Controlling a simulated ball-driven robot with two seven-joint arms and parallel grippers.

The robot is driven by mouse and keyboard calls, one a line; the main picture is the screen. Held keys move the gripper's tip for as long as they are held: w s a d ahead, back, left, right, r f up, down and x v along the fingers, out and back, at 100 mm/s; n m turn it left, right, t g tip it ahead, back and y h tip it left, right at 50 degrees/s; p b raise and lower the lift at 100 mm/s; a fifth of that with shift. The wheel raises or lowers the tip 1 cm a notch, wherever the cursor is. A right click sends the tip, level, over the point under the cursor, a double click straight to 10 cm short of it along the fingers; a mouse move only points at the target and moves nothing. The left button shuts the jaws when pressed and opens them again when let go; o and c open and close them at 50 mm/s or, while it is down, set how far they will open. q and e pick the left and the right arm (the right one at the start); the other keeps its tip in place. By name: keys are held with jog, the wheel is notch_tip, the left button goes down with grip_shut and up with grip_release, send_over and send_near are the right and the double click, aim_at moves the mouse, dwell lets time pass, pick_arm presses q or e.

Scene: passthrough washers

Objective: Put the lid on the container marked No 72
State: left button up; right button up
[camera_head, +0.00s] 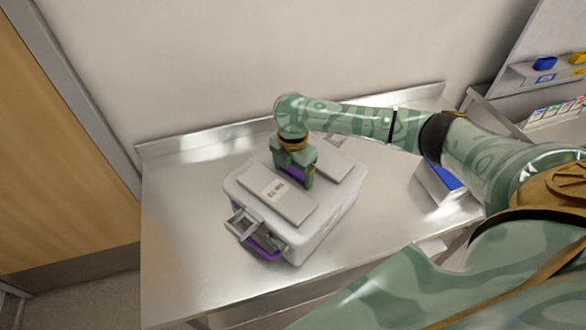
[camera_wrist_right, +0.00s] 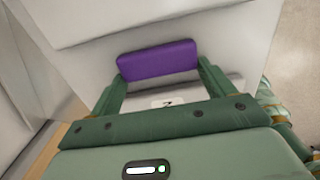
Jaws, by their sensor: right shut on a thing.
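A white box-shaped container (camera_head: 318,236) stands on the steel table. On its top is a pale lid (camera_head: 286,201) with a small dark-printed label, too small to read surely. My right gripper (camera_head: 298,178) is over the lid and shut on its purple grip (camera_head: 294,172). In the right wrist view the purple grip (camera_wrist_right: 158,61) sits between both fingers, and part of a white label (camera_wrist_right: 168,103) shows behind my gripper. I cannot tell whether the lid rests fully on the container. My left gripper is out of view.
The steel table (camera_head: 185,228) has free room left of the container and a raised back edge. A grey latch or handle with purple (camera_head: 256,236) sticks out at the container's front left. A blue and white box (camera_head: 440,180) stands at right. A shelf (camera_head: 545,78) holds small blue and yellow bins.

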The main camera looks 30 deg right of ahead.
dwell(0.3)
jog(key=o, duration=1.5)
jog(key=shift+c, duration=0.2)
notch_tip(320, 180, up, 7)
jog(key=p, duration=0.9)
jog(key=shift+r, duration=0.1)
